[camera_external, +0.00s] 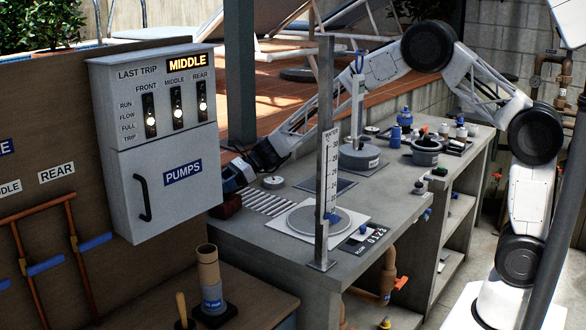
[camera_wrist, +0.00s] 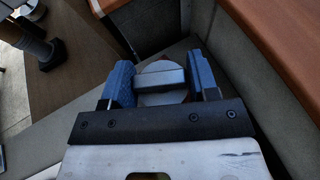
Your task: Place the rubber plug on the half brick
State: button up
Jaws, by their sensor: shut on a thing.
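My gripper (camera_external: 236,177) is at the far left end of the grey bench, beside the pumps box. In the wrist view, its two blue fingers (camera_wrist: 163,82) are closed on a grey round piece with a flat bar across its top, which looks like the rubber plug (camera_wrist: 160,77). The fingers mostly hide the plug in the external view. The half brick (camera_external: 227,205) is a dark red block at the bench's left end, just below my gripper. I cannot tell whether the plug touches it. The brick is not clearly visible in the wrist view.
The pumps box (camera_external: 160,140) stands close left of my gripper. A small grey disc with a knob (camera_external: 273,182) lies to the right. A terracotta deck (camera_external: 300,105) lies behind.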

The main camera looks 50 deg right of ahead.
jog(key=shift+f, duration=0.4)
jog(key=shift+f, duration=0.1)
jog(key=o, duration=0.9)
jog(key=shift+o, duration=0.2)
jog(key=v, duration=1.2)
jog(key=shift+s, duration=0.1)
